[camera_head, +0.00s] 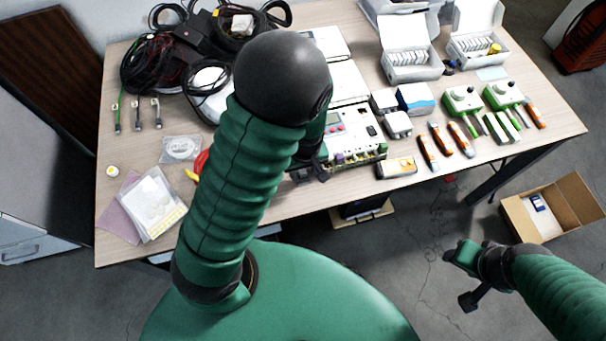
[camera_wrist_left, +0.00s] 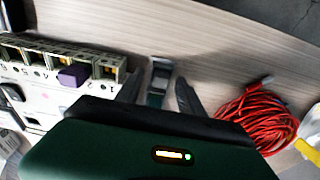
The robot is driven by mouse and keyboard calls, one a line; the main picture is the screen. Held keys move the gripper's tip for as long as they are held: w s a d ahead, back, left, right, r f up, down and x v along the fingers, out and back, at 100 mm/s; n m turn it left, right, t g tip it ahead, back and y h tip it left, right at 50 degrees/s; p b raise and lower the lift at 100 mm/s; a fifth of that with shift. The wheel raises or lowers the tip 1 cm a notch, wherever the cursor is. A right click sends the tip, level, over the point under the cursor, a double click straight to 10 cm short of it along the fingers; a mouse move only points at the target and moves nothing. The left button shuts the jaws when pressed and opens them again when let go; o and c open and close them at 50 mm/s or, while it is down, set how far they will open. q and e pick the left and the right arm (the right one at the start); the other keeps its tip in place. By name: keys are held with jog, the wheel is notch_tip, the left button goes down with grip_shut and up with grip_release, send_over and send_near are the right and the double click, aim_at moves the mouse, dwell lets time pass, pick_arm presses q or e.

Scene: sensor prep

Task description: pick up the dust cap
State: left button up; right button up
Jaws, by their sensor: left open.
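My left gripper (camera_head: 316,170) is low over the front edge of the table, beside the white device, and partly hidden by my own arm. In the left wrist view my left gripper (camera_wrist_left: 158,92) is open, with dark fingers spread. A small grey and green piece (camera_wrist_left: 158,72) lies between the fingertips on the wood; it may be the dust cap, but I cannot tell for sure. I cannot tell whether the fingers touch it. My right gripper (camera_head: 466,276) hangs off the table at the lower right, and its jaws are unclear.
The white device (camera_head: 345,135) with a terminal row (camera_wrist_left: 50,60) stands beside the left gripper. A red cable coil (camera_wrist_left: 255,118) lies on the other side. Orange-handled tools (camera_head: 445,140) and open boxes (camera_head: 410,60) are to the right. A cardboard box (camera_head: 520,215) is on the floor.

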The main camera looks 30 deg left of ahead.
pick_arm(q)
jog(key=shift+r, duration=0.1)
jog(key=shift+c, duration=0.3)
jog(key=shift+s, duration=0.1)
jog(key=shift+c, duration=1.3)
grip_shut()
